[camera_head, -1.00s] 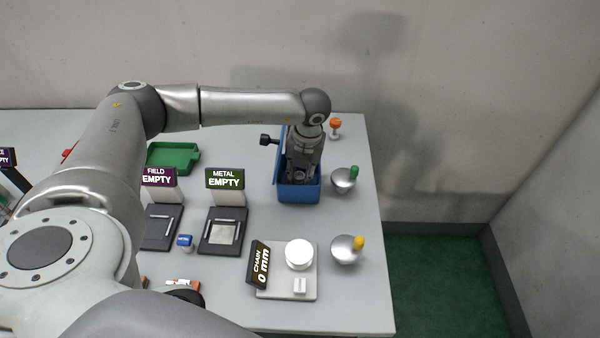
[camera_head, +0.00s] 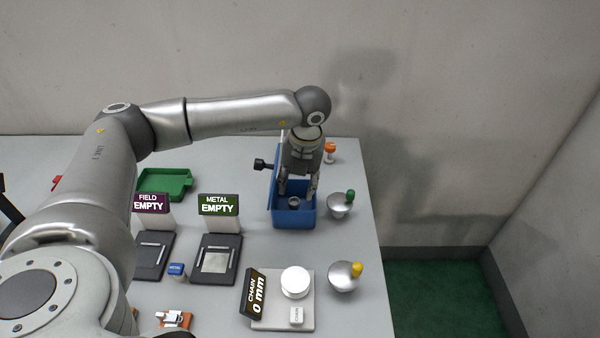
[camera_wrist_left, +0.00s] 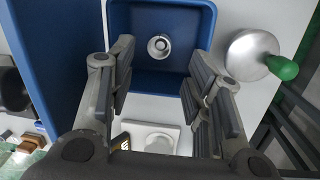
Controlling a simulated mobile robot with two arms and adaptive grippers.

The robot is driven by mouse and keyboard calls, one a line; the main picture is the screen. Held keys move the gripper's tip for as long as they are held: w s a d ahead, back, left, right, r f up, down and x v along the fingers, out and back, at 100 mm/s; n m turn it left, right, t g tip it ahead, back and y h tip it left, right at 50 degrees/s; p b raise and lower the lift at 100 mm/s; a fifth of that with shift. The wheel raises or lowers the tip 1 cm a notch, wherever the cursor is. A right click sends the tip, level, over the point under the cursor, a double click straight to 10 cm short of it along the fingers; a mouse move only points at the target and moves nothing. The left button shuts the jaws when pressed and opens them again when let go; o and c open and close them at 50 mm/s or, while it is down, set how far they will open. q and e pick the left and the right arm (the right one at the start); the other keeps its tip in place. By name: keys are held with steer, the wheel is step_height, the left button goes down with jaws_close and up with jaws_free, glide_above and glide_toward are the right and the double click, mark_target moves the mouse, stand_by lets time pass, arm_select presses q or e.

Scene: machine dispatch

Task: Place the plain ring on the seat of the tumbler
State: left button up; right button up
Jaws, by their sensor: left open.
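A small grey metal ring (camera_head: 294,202) lies on the floor of the blue bin (camera_head: 291,222). My left gripper (camera_head: 298,190) points down over the bin. Its fingers (camera_wrist_left: 158,88) are spread wide, empty and apart from the ring. Two round-bottomed silver tumblers stand right of the bin: one with a green knob (camera_head: 339,205), one with a yellow knob (camera_head: 342,277). The green-knobbed tumbler (camera_wrist_left: 250,55) also shows in the left wrist view. My right gripper is out of view.
An orange-topped piece (camera_head: 330,148) stands behind the bin. A black knob (camera_head: 261,164) sits by its left wall. A white scale (camera_head: 283,318) reading 0 mm, the METAL (camera_head: 219,268) and FIELD pads and a green tray (camera_head: 165,197) occupy the table. The table's right edge is near the tumblers.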

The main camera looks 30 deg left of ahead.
arm_select(q)
step_height(320, 180, up, 6)
steer(key=d+b, duration=0.1)
steer(key=shift+s+r, duration=0.15)
stand_by(0.5)
